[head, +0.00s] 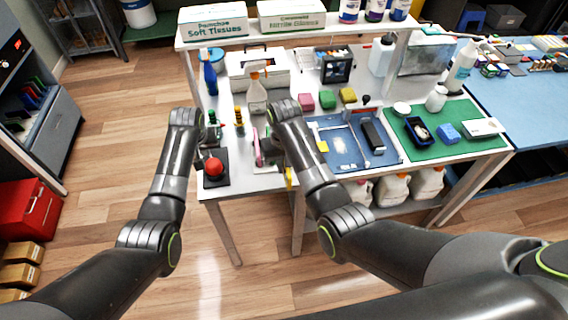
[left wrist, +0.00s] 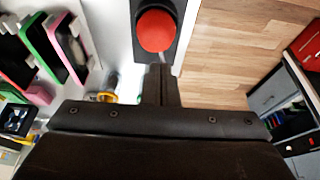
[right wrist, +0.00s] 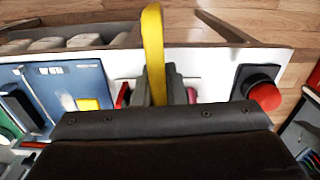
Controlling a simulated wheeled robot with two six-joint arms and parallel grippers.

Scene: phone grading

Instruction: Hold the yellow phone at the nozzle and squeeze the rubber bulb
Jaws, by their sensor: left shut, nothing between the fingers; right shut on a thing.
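The red rubber bulb (head: 214,167) sits on a black base (head: 222,181) at the table's front left corner. In the left wrist view the bulb (left wrist: 157,30) is just beyond the tips of my left gripper (left wrist: 160,72), which is shut and empty. I cannot tell whether the tips touch it. My right gripper (right wrist: 158,75) is shut on the yellow phone (right wrist: 153,40), seen edge-on. In the head view the phone (head: 289,178) shows at the front table edge, right of the bulb. I cannot make out the nozzle clearly.
Pink (left wrist: 75,40) and green (left wrist: 42,45) framed phones stand beside the bulb in the left wrist view. A spray bottle (head: 256,95) stands behind. A blue mat (head: 325,125) and a green mat (head: 455,153) lie to the right.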

